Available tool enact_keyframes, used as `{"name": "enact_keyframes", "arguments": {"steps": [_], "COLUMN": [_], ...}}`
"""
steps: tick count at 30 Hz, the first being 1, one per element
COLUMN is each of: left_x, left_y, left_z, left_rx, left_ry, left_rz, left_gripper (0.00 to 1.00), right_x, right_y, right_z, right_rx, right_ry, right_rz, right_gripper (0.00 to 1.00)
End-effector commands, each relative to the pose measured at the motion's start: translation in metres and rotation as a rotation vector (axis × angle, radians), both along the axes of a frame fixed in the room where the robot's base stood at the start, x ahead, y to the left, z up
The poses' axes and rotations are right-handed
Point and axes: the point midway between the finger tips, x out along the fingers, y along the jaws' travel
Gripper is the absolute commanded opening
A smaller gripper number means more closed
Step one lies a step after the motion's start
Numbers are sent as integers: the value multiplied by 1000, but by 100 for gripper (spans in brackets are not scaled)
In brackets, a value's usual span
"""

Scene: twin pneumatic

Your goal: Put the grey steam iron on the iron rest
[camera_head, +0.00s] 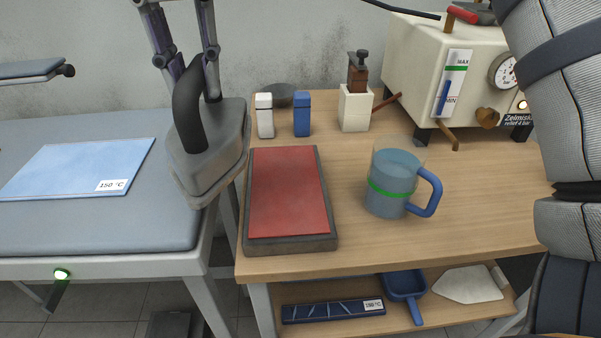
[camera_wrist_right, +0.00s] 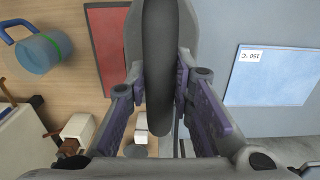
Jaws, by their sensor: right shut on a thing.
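The grey steam iron (camera_head: 212,148) hangs in the air at the left side of the wooden table. Its dark handle (camera_wrist_right: 158,70) stands between the purple-padded fingers of my right gripper (camera_head: 196,72), which is shut on it. The gripper reaches down from the top of the head view. The iron rest, a red pad (camera_head: 289,190) in a dark grey frame, lies on the table just right of the iron. The red pad also shows in the right wrist view (camera_wrist_right: 107,45). The iron appears apart from the rest. My left gripper is not in view.
A water jug (camera_head: 394,185) with a blue handle stands right of the rest. White (camera_head: 264,117) and blue (camera_head: 302,115) bottles stand behind it. A cream boiler (camera_head: 440,65) is at the back right. A padded ironing board (camera_head: 100,232) with a blue cloth (camera_head: 75,165) is left.

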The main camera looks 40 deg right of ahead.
Motion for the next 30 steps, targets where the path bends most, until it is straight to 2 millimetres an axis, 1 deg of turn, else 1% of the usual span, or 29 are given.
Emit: {"name": "enact_keyframes", "arguments": {"steps": [1,4,8,17,18,21,24,30], "left_x": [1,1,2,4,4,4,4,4], "left_y": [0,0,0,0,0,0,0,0], "left_z": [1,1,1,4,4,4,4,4], "left_rx": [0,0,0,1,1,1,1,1], "left_ry": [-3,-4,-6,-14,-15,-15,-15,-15], "left_rz": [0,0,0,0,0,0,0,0], "left_gripper": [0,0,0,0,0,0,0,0], "right_x": [0,0,4,18,20,23,26,29], "right_y": [1,-1,-18,-85,-93,-108,-120,-131], "right_z": [4,4,-3,-34,-40,-61,-75,-89], "right_rx": [3,3,3,4,2,2,2,3], "right_ry": [-9,-9,-8,-9,-7,-7,-8,-9], "right_rz": [2,3,-1,-2,0,1,1,2], "right_gripper": [0,0,0,0,0,0,0,0]}}
